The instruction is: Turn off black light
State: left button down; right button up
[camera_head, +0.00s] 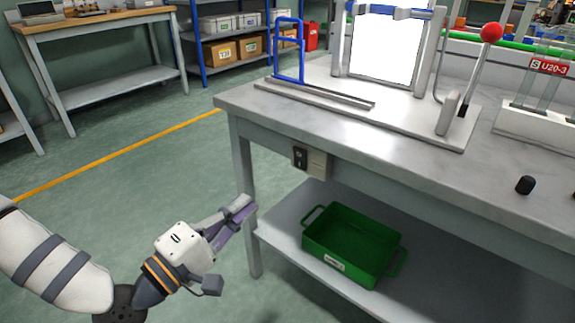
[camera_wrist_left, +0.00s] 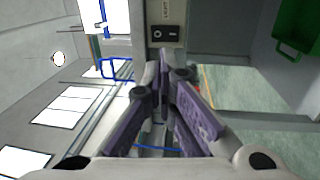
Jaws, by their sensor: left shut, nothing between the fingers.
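The light switch box (camera_head: 309,160) is fixed under the front edge of the workbench, near its left corner. Its black rocker switch (camera_head: 299,156) faces out; in the left wrist view the black rocker (camera_wrist_left: 165,33) sits on a plate lettered "LIGHT", just beyond the fingertips. The panel (camera_head: 385,45) in the frame on the bench glows bright white. My left gripper (camera_head: 246,208) has purple fingers and is shut and empty. It is left of and below the switch box in the head view, apart from it. My right gripper is not in view.
A green bin (camera_head: 350,248) stands on the bench's lower shelf (camera_head: 285,222). A blue handle (camera_head: 289,50), a red-knobbed lever (camera_head: 491,33) and a black knob (camera_head: 525,185) are on the workbench top (camera_head: 410,165). The floor left of the bench is clear.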

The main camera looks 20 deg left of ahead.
aim_at(298, 155)
pick_arm(q)
jog(key=x, duration=1.2)
jog(key=shift+w+d+b, duration=0.15)
jog(key=shift+w+b, duration=0.15)
jog(key=shift+w+d+r, duration=0.1)
jog(key=shift+w+d, duration=0.05)
jog(key=shift+w, duration=0.35)
jog(key=shift+w+d+r, duration=0.1)
jog(key=shift+w+r, duration=0.15)
jog(key=shift+w, duration=0.05)
